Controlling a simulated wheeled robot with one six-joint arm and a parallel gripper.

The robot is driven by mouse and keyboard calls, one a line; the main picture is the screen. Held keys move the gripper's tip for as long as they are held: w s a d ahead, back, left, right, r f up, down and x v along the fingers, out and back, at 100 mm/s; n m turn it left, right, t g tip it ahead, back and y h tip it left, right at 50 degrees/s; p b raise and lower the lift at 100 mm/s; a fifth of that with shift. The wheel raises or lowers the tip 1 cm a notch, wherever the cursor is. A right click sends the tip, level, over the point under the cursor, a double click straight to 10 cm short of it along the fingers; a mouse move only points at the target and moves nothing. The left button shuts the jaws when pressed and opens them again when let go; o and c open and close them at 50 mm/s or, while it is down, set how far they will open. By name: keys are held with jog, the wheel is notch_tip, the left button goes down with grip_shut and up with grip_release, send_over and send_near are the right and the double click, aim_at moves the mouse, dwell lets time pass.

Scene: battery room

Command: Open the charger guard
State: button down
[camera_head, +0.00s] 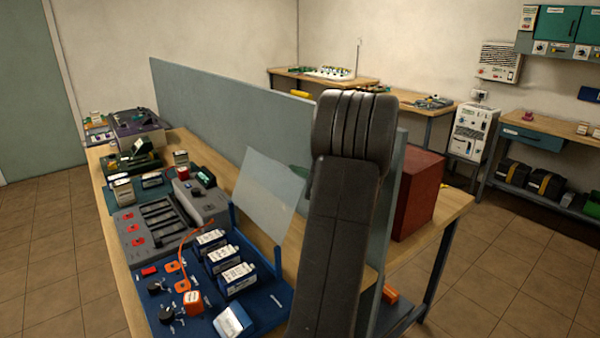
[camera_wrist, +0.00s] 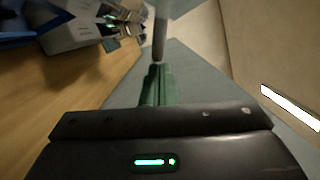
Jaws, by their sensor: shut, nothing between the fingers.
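The charger guard (camera_head: 262,195) is a clear, pale panel at the rear edge of the blue charger board (camera_head: 262,309). It stands raised and tilted, with the battery packs (camera_head: 235,278) in front of it uncovered. My gripper's green fingers (camera_wrist: 157,72) are shut and empty in the wrist view. A grey rod (camera_wrist: 160,35) lies just beyond their tips; I cannot tell whether they touch, or whether it belongs to the guard. In the head view, only a bit of green shows by the guard's upper right edge; my arm hides the rest.
A grey-blue partition (camera_head: 230,110) runs along the bench behind the guard. A grey charging unit (camera_head: 150,228) and other devices fill the bench to the left. A red box (camera_head: 418,195) stands beyond the partition. Bench wood shows at the wrist view's left.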

jog(key=s+a+r+n+b, duration=0.1)
jog(key=b, duration=0.1)
jog(key=a+r+n+b, duration=0.1)
jog(key=b, duration=0.1)
jog(key=shift+s+a+b, duration=0.25)
jog(key=shift+s+b, duration=0.1)
jog(key=shift+s, duration=0.05)
jog(key=shift+s+a+r+n, duration=0.15)
jog(key=shift+a+r+n, duration=0.05)
jog(key=shift+r+n, duration=0.2)
